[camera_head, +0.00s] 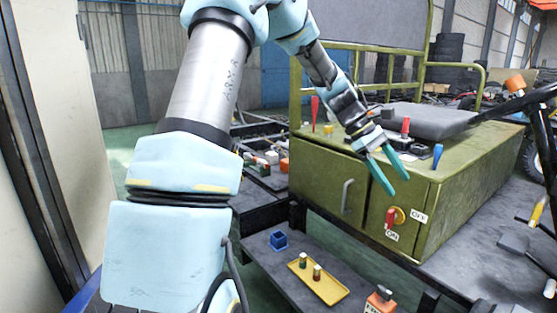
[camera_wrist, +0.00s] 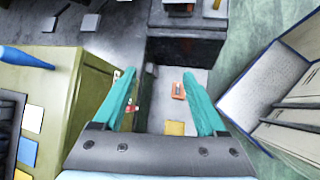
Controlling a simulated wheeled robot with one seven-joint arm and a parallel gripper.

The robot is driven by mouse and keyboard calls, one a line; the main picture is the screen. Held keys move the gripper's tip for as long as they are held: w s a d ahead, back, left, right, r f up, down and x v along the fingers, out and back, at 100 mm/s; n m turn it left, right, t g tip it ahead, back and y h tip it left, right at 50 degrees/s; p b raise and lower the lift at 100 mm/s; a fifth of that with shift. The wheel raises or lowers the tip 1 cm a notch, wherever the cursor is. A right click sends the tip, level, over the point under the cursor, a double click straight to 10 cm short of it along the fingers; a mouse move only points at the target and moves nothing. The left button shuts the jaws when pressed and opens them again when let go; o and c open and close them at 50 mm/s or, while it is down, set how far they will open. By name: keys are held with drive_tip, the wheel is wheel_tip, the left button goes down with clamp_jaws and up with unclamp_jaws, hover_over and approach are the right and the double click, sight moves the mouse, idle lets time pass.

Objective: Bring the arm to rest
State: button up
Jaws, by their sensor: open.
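My gripper (camera_head: 388,172) has two teal fingers and hangs at the front of the olive-green cabinet (camera_head: 430,216), above and left of the red switch. Its fingers are spread apart with nothing between them. In the wrist view my gripper (camera_wrist: 158,85) points down past the cabinet's edge (camera_wrist: 92,85) toward the lower shelf. My arm reaches from the left foreground over to the cabinet.
A red switch (camera_head: 391,218) with ON and OFF labels is on the cabinet's front, beside a grey door handle (camera_head: 346,196). Below, a shelf holds a yellow tray (camera_head: 330,291) and a blue box (camera_head: 278,240). A black seat (camera_head: 425,119) lies on top.

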drive_tip(key=s+a+f+m+t+y, duration=0.2)
drive_tip(key=a, duration=0.9)
drive_tip(key=s+a+f+m+t+y, duration=0.2)
drive_tip(key=s+a+f+m, duration=0.1)
drive_tip(key=a, duration=0.8)
drive_tip(key=s+a+f+m+t+y, duration=0.2)
drive_tip(key=s+a+f+m, duration=0.1)
drive_tip(key=a, duration=0.8)
drive_tip(key=shift+s+a+y, duration=0.25)
drive_tip(key=shift+y, duration=0.05)
drive_tip(key=shift+c, duration=0.2)
